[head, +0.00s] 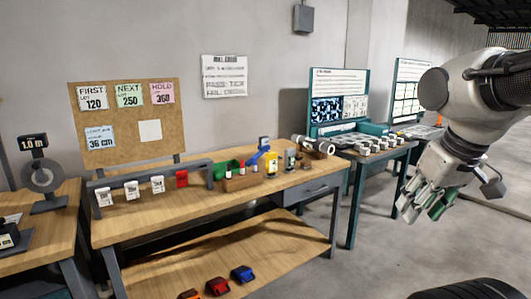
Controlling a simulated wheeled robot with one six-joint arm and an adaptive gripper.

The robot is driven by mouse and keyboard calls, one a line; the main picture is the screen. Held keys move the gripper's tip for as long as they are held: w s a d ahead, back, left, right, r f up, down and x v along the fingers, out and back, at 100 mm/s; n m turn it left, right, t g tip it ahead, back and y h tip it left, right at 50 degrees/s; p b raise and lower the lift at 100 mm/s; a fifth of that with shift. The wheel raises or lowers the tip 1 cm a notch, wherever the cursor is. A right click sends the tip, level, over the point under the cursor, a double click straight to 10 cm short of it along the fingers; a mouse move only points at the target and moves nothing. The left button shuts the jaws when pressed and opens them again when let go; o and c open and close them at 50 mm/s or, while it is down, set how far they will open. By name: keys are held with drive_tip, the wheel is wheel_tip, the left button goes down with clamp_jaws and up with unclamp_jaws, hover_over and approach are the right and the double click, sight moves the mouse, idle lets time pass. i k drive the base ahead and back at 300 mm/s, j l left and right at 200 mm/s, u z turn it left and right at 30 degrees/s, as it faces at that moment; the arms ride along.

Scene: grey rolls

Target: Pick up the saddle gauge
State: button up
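My gripper (422,211) hangs at the right of the head view, pointing down, in front of the far bench. Its grey and dark green fingers look spread, with nothing clearly between them. I cannot tell for sure which object is the saddle gauge. Small tools stand on the middle wooden bench (230,205): a blue-handled tool (258,156), a green piece (222,169) and a white and dark cylindrical device (313,145) at its back right. My gripper is well right of all of these and touches none.
White tags and a red tag (182,179) hang from a rail on the bench. Several coloured blocks (218,286) lie on the lower shelf. A teal bench (375,155) with a row of small pieces stands further right. The floor (370,270) in front is clear.

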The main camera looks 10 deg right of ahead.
sight(263, 147)
drive_tip(key=i+l+u, duration=0.4)
drive_tip(key=i+l, duration=0.25)
drive_tip(key=i, duration=0.45)
drive_tip(key=i+l+u, duration=0.45)
drive_tip(key=i+l, duration=0.5)
drive_tip(key=i, duration=0.1)
